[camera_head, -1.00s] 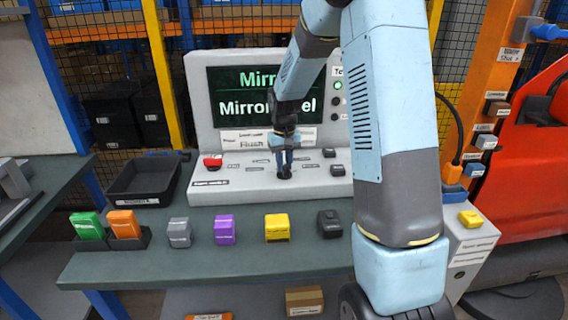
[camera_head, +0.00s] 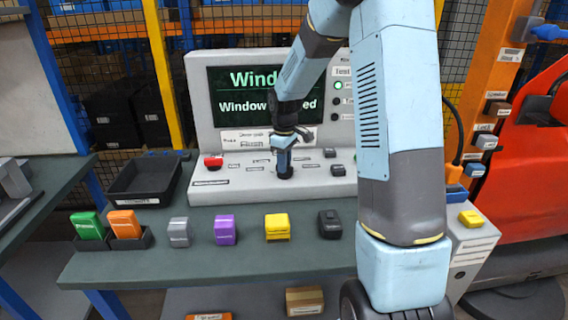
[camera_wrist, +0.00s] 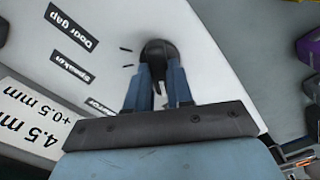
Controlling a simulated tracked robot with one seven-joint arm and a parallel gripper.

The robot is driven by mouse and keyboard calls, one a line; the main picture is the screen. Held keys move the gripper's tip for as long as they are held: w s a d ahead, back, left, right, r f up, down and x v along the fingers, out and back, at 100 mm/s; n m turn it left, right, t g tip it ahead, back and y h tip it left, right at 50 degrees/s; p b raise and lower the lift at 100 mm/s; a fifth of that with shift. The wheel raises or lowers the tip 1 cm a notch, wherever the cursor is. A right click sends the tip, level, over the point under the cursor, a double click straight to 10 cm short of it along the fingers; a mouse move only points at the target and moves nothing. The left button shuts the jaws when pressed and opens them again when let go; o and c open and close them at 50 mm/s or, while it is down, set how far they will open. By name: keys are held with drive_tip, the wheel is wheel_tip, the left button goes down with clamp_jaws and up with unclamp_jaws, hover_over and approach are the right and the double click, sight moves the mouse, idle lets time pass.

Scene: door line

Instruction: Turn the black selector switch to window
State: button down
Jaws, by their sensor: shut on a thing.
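The black selector switch (camera_wrist: 158,50) is a round dark knob on the pale sloped panel of the test console. In the wrist view my gripper (camera_wrist: 160,80) has its two blue fingers shut on it, one on each side. In the head view my gripper (camera_head: 284,165) points down onto the switch (camera_head: 285,174), which is mostly hidden below the fingers. The console screen (camera_head: 240,95) reads "Wind…" and "Window…ed" in part; my arm covers the rest.
A red button (camera_head: 213,162) is left on the panel and a black knob (camera_head: 338,170) right. An empty black tray (camera_head: 145,180) stands left of the console. Grey, purple, yellow and black blocks line the bench front. Wrist-view labels include "Door gap" (camera_wrist: 72,27).

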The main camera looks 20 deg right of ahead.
drive_tip(key=shift+n, duration=0.4)
drive_tip(key=c, duration=1)
unclamp_jaws()
wheel_tip(320, 180, up, 14)
drive_tip(key=shift+f, duration=0.15)
